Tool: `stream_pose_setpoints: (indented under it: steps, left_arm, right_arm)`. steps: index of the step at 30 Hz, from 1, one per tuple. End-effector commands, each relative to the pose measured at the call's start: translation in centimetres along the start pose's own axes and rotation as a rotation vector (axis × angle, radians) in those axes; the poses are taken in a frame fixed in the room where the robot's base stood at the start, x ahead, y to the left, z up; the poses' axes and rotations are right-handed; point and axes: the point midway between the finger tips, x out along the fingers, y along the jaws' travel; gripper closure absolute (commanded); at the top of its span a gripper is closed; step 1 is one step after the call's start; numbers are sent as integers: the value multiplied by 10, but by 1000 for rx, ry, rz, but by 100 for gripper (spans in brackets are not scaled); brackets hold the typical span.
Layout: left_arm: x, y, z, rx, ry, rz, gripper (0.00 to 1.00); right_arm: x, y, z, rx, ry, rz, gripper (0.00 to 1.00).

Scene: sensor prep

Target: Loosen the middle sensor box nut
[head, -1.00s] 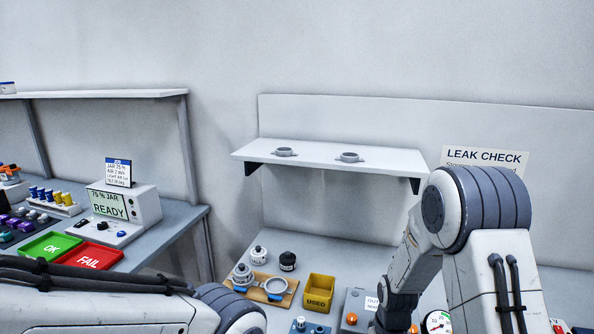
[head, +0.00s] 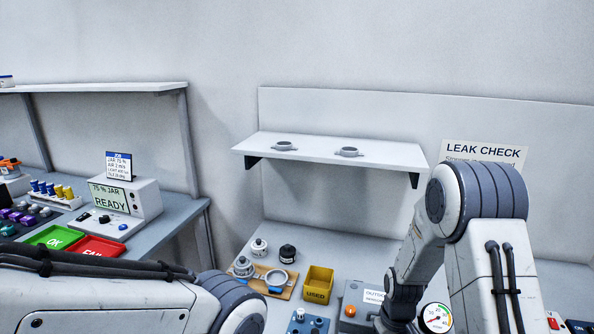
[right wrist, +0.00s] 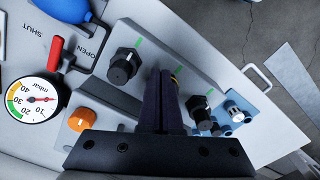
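The sensor box is a grey block (right wrist: 108,66) in the right wrist view, with black nuts along it and green marks. One black nut (right wrist: 125,66) is left of my right gripper (right wrist: 165,76) and another (right wrist: 199,107) is right of it. In the head view my right arm covers this area. My left gripper is out of view.
A pressure gauge (right wrist: 33,101), an orange knob (right wrist: 82,120) and a red-handled valve (right wrist: 58,60) are left of my right gripper. A blue fitting (right wrist: 233,112) is at right.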

Motion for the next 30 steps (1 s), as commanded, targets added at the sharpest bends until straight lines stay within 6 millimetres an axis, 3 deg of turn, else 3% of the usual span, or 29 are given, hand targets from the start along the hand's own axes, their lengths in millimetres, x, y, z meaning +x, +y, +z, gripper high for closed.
stream_pose_setpoints:
  steps: [5, 15, 30]
  left_arm:
    - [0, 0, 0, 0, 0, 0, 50]
    - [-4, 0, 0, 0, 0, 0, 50]
    - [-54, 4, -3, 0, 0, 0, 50]
  right_arm:
    - [-2, 2, -5, 2, 17, 5, 100]
    - [-5, 5, 4, 2, 12, 4, 100]
    - [-60, 4, 6, 1, 6, 2, 100]
